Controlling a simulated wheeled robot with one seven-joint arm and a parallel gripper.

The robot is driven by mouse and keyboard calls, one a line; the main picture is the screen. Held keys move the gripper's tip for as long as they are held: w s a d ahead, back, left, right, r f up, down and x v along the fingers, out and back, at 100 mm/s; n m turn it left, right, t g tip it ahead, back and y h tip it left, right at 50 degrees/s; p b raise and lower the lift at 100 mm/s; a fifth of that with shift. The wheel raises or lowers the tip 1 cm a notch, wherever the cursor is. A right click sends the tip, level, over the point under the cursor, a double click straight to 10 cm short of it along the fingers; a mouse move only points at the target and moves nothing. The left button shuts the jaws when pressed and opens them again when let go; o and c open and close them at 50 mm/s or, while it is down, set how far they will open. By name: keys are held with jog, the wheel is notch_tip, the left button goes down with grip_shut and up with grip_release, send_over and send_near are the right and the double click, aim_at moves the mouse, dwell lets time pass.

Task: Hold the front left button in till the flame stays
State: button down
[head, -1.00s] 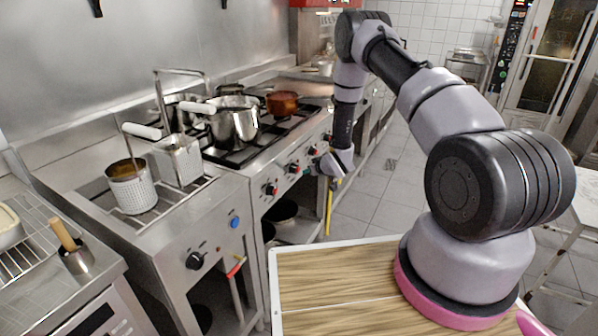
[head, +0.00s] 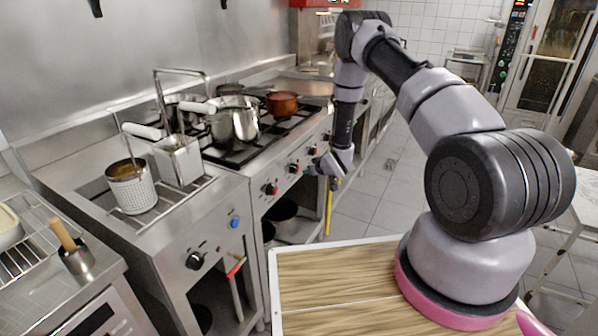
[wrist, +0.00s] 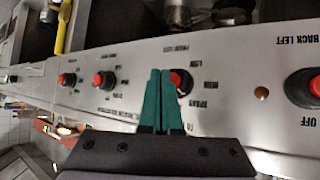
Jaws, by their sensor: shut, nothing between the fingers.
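The front left control in the wrist view is a black knob with a red centre (wrist: 181,82), on the steel panel beside inverted "FRONT LEFT" lettering. My gripper (wrist: 160,72) has its two green fingers shut together with nothing between them. The fingertips overlap the left side of this knob in the picture; I cannot tell whether they touch it or press it in. In the head view my gripper (head: 311,170) is at the front panel of the stove (head: 262,168), by the red-centred knobs. No flame is visible; the pots hide much of the burners.
A steel pot (head: 233,124) and a copper-coloured pan (head: 282,103) stand on the stove. The "BACK LEFT" knob (wrist: 310,88) and a small brownish round part (wrist: 261,93) are to the right in the wrist view. A fryer with baskets (head: 133,188) stands left of the stove.

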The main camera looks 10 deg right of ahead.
jog(key=shift+w+a, duration=0.1)
jog(key=shift+a, duration=0.05)
jog(key=shift+w+a, duration=0.2)
dwell(0.3)
jog(key=shift+w+a, duration=0.15)
jog(key=shift+a, duration=0.15)
dwell(2.0)
jog(key=shift+d, duration=0.1)
dwell(2.1)
jog(key=shift+s+d, duration=0.45)
jog(key=shift+d, duration=0.05)
jog(key=shift+d, duration=0.15)
jog(key=shift+s+d, duration=0.75)
jog(key=shift+d, duration=0.2)
jog(key=shift+s+d, duration=0.7)
jog(key=shift+d, duration=0.25)
